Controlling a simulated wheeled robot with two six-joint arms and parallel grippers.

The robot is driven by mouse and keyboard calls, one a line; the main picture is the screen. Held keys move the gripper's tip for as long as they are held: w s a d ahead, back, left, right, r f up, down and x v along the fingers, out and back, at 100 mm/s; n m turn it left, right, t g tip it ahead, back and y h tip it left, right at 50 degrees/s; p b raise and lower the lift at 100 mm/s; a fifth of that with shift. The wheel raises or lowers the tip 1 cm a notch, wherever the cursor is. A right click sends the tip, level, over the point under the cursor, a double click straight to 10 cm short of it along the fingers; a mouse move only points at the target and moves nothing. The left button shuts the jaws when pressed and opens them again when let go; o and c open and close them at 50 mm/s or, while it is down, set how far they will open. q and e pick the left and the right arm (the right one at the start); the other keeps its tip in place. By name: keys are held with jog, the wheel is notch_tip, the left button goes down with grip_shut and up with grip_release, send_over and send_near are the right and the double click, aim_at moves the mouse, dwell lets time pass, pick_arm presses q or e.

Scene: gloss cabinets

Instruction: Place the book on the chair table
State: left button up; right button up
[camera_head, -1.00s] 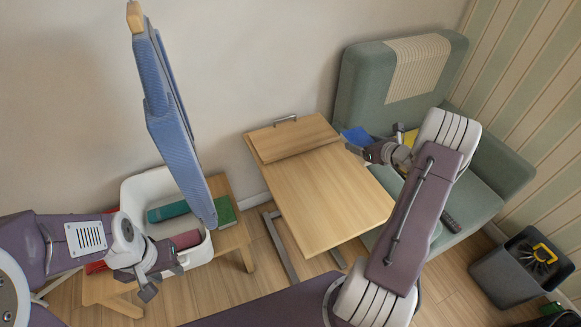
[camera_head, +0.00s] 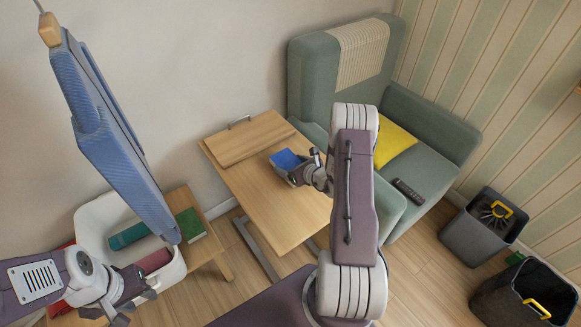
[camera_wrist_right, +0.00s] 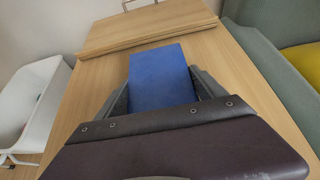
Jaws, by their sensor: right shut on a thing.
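A blue book (camera_head: 286,159) is held in my right gripper (camera_head: 297,173), over the wooden chair table (camera_head: 250,190). In the right wrist view the book (camera_wrist_right: 161,75) lies between the two fingers (camera_wrist_right: 160,98), with the table top (camera_wrist_right: 90,95) around it. I cannot tell whether the book touches the table. My left gripper (camera_head: 132,302) is at the lower left, beside the white bin; its jaws seem apart and nothing shows between them.
A green armchair (camera_head: 425,165) with a yellow cushion (camera_head: 394,146) and a dark remote (camera_head: 408,191) stands right of the table. A white bin (camera_head: 88,220) and green book (camera_head: 190,225) are left. A grey bin (camera_head: 470,236) stands at right.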

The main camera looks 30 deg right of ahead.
jog(key=shift+d+f, duration=0.1)
jog(key=shift+f, duration=0.35)
jog(key=shift+f, duration=0.15)
jog(key=o, duration=1.6)
jog(key=shift+c, duration=0.2)
